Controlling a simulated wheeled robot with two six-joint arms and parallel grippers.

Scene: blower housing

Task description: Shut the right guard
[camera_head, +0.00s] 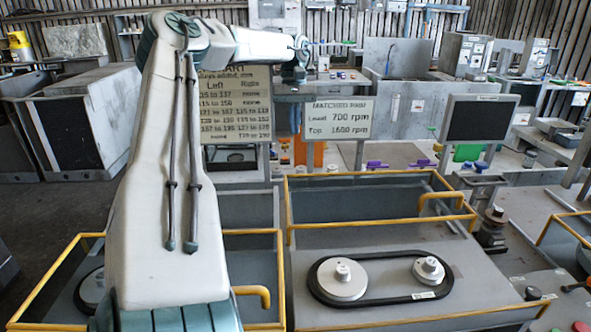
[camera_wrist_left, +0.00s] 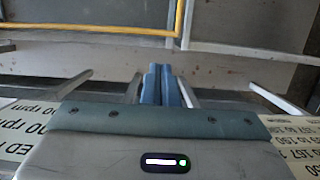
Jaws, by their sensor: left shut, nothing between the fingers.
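The right guard (camera_head: 380,222) is a yellow-railed frame with a yellow handle (camera_head: 440,196). It stands raised at the back of the right housing, whose black belt (camera_head: 388,297) and two pulleys are uncovered. My left arm reaches over the left housing. My left gripper (camera_head: 296,126) points down between the two sign boards, behind the guard in the picture. In the left wrist view its blue fingers (camera_wrist_left: 162,86) are together and empty, and a yellow rail (camera_wrist_left: 100,29) crosses the top, apart from them. My right gripper is not in view.
A left sign board (camera_head: 236,105) and a "matched pair" board (camera_head: 338,118) flank the left gripper. A dark screen (camera_head: 480,120) stands at the right. The left housing's yellow rail (camera_head: 45,282) is partly hidden by my arm. The space above the right belt is clear.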

